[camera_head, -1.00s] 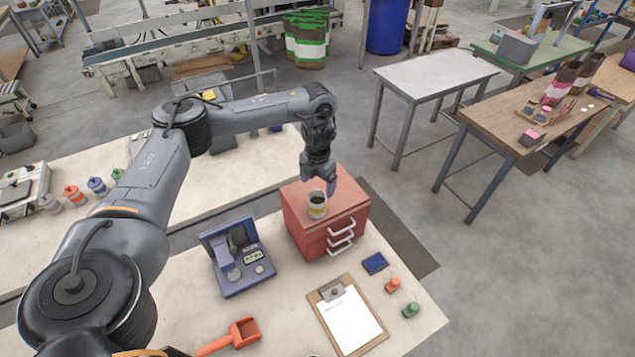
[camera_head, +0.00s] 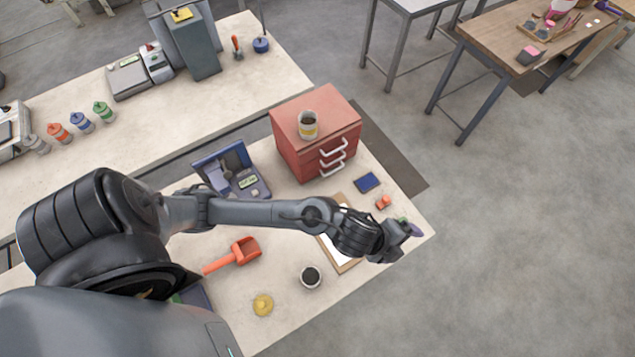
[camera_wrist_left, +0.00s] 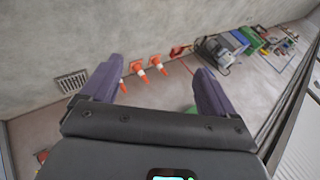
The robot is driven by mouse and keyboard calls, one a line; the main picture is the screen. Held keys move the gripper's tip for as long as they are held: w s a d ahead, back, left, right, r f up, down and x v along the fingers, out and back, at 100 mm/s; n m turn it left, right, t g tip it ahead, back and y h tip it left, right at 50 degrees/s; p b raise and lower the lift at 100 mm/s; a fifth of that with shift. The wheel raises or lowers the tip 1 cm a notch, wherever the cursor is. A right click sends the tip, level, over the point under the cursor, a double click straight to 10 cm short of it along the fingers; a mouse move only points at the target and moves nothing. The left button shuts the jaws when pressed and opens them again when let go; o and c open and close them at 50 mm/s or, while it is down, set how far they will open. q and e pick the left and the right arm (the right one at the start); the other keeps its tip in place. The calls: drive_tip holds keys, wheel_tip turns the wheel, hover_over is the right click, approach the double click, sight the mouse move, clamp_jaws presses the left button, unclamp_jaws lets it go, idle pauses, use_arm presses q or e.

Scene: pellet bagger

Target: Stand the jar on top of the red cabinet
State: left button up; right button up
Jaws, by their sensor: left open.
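A jar (camera_head: 308,126) with a pale body, a yellowish band and dark contents stands upright on top of the red cabinet (camera_head: 287,126), away from any gripper. The cabinet has white handles on its front and stands at the back of the near bench. My left gripper (camera_head: 408,229) is open and empty near the bench's right end, well to the lower right of the jar. Its two purple fingers stand apart in the left wrist view (camera_wrist_left: 160,82), with floor beyond them. My right gripper is not in view.
On the near bench (camera_head: 225,310) are a blue case (camera_head: 232,173), an orange scoop (camera_head: 235,256), a partly covered clipboard (camera_head: 342,203), a blue pad (camera_head: 367,182), another dark-filled cup (camera_head: 311,277) and a yellow piece (camera_head: 263,305). Open floor lies to the right.

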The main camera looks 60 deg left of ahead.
use_arm(q)
drive_tip(key=s+a+f+n+g+y, duration=0.1)
drive_tip(key=s+a+n+g+y, duration=0.2)
drive_tip(key=s+a+n, duration=1.1)
drive_tip(key=shift+s+n+g+y, duration=0.3)
drive_tip(key=shift+s+n+g, duration=0.3)
drive_tip(key=shift+s+n, duration=0.5)
drive_tip(key=shift+w+f, duration=0.1)
drive_tip(key=shift+w, duration=0.05)
drive_tip(key=shift+r+p, duration=0.4)
drive_tip(key=shift+d, duration=0.1)
